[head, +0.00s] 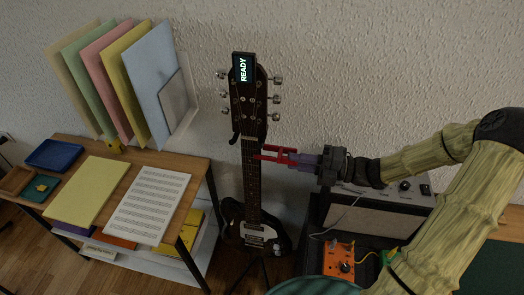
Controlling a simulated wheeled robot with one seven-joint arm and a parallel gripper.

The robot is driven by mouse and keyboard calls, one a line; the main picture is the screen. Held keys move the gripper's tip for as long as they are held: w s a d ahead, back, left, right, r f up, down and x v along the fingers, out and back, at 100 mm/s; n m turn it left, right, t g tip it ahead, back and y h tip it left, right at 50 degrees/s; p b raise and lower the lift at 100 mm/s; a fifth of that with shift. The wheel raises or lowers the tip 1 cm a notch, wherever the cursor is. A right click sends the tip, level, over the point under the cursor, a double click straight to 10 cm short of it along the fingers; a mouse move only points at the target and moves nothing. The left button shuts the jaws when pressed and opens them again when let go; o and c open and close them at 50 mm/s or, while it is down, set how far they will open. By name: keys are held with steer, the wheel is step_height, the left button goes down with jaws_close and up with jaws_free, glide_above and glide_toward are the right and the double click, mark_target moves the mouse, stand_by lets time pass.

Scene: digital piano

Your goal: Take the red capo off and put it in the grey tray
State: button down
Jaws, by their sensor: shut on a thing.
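The red capo (271,152) is at the upper neck of the black guitar (251,185), just below the headstock. Its left end overlaps the neck in the picture; I cannot tell whether it still touches the strings or is clear of them. My gripper (291,156) comes in from the right and is shut on the capo's right part. I cannot make out a grey tray for certain in this view.
Left, a wooden table (195,167) holds a blue tray (53,155), a brown tray (15,180), a yellow sheet (87,190) and sheet music (147,204). Coloured folders (118,60) hang above. Right of the guitar are an amplifier (375,208) and an orange pedal (339,262).

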steer(key=s+d, duration=0.1)
steer(key=d, duration=0.6)
steer(key=shift+s, duration=0.2)
stand_by(4.0)
steer(key=d, duration=0.2)
steer(key=s+d, duration=0.1)
steer(key=d, duration=0.2)
stand_by(0.8)
stand_by(0.4)
